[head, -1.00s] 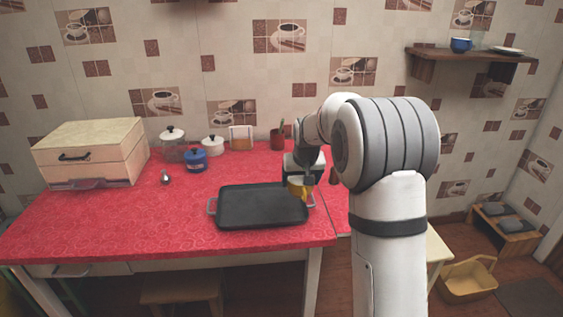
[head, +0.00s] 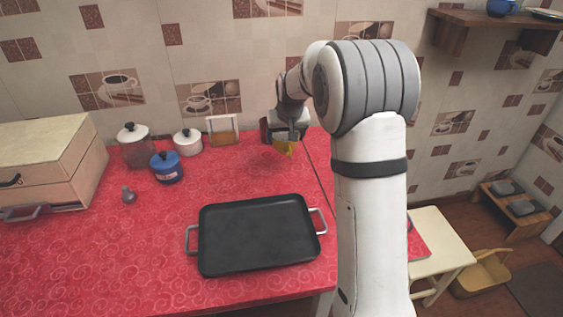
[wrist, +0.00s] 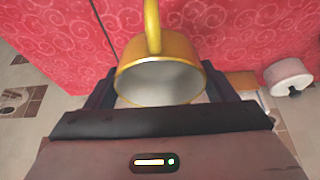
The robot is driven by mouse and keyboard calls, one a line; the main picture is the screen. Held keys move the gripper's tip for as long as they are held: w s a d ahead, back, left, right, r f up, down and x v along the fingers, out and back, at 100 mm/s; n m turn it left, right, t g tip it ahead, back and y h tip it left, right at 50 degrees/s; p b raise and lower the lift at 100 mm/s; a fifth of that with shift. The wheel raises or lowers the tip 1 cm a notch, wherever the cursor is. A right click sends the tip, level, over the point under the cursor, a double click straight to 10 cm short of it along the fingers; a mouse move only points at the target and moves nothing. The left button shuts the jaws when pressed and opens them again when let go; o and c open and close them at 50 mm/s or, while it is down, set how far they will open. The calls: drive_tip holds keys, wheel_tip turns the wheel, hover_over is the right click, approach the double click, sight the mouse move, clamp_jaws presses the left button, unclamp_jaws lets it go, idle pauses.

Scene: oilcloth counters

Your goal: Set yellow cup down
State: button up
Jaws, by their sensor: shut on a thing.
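I cannot tell whether the cup touches the counter.
A black tray (head: 225,257) with metal handles lies at the counter's front. Blue pot (head: 167,168), white pot (head: 188,143), glass jar (head: 135,150) and a framed holder (head: 222,131) stand at the back. A wooden box (head: 42,158) is at left. Cloth between tray and pots is clear.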

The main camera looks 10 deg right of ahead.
wheel_tip(320, 180, down, 9)
drive_tip(key=shift+a+b, duration=0.1)
drive_tip(key=shift+b, duration=0.2)
drive_tip(key=shift+f, duration=0.2)
drive_tip(key=o, duration=1.1)
drive_tip(key=shift+c, duration=0.2)
drive_tip(key=shift+r, duration=0.1)
